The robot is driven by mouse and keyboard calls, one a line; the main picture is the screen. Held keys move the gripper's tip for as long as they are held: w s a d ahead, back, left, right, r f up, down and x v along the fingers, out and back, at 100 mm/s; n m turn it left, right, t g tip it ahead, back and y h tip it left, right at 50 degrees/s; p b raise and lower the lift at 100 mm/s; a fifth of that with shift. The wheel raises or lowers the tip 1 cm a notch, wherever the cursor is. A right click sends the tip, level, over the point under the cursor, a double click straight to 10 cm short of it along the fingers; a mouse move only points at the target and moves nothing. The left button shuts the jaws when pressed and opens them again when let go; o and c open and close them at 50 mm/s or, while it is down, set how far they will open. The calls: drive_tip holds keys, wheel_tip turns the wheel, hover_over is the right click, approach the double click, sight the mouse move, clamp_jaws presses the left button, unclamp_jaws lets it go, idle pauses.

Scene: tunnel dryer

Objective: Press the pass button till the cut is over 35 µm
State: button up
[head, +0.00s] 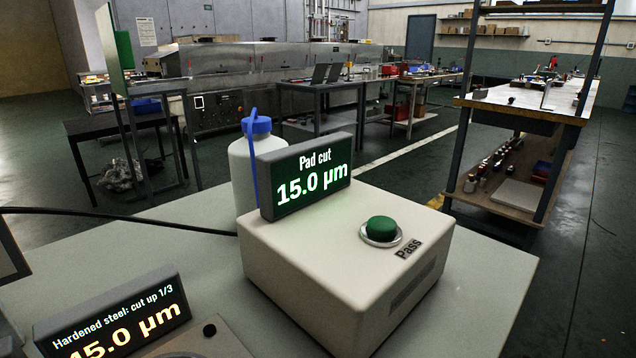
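The green pass button (381,229) sits in a pale ring on top of a cream box (300,265), with a "Pass" label (408,248) beside it. It looks raised, and nothing touches it. A dark display (305,178) at the box's back left reads "Pad cut 15.0 µm" in pale lit figures. A second display (110,318) at the lower left reads "Hardened steel: cut up 1/3", with a figure below that ends in "5.0 µm" and is partly cut off. My gripper is not in view.
A white bottle with a blue cap (257,125) stands behind the box. A black cable (110,212) runs to the box from the left. The pale table (480,300) is clear to the right of the box. Workbenches and a long steel machine stand farther back.

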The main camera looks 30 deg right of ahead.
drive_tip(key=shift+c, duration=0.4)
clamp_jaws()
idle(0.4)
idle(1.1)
